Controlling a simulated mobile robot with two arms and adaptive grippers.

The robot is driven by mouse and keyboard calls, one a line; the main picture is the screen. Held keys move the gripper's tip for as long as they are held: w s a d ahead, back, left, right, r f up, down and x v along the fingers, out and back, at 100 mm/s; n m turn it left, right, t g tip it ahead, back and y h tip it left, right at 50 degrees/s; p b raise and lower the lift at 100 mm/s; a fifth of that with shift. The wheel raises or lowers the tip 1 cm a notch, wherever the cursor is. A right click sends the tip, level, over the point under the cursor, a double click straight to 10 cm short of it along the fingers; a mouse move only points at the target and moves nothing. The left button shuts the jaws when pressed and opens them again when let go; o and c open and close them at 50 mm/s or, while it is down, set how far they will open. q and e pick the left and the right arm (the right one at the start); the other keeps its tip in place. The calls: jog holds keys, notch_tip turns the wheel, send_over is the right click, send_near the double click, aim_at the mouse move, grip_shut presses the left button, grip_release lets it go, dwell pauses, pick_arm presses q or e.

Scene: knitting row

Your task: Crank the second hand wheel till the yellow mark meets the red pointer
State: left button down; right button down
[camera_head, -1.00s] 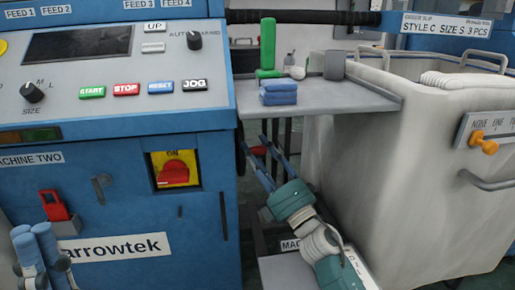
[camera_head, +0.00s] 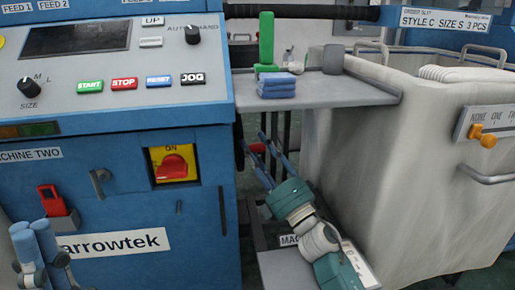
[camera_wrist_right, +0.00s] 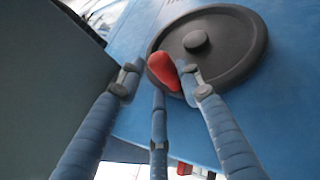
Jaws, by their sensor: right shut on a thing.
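The hand wheel (camera_wrist_right: 235,45) is a dark grey disc with a hub on a blue machine side in the right wrist view. Its red handle (camera_wrist_right: 163,72) sits near the rim, between the blue fingers of my right gripper (camera_wrist_right: 160,80), which is shut on it. In the head view my right gripper (camera_head: 264,148) reaches into the gap beside machine two; the wheel is mostly hidden there. My left gripper (camera_head: 36,240) is at the lower left, apart from the wheel; its opening is unclear. I see no yellow mark or red pointer.
A grey shelf (camera_head: 350,93) with folded blue cloths (camera_head: 276,87) and a green object (camera_head: 266,45) is above my right gripper. A big pale bin (camera_head: 400,190) stands to the right. Machine two (camera_head: 130,215), with a red switch (camera_head: 174,165), is on the left.

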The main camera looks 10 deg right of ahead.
jog(key=shift+w+a+f+h, duration=0.1)
jog(key=shift+f+h, duration=0.05)
jog(key=shift+f, duration=0.3)
jog(key=shift+w+f+h, duration=0.1)
jog(key=shift+f+h, duration=0.05)
jog(key=shift+f, duration=0.25)
jog(key=c, duration=1.4)
grip_release()
jog(key=shift+w+a+f, duration=0.1)
jog(key=shift+w, duration=0.15)
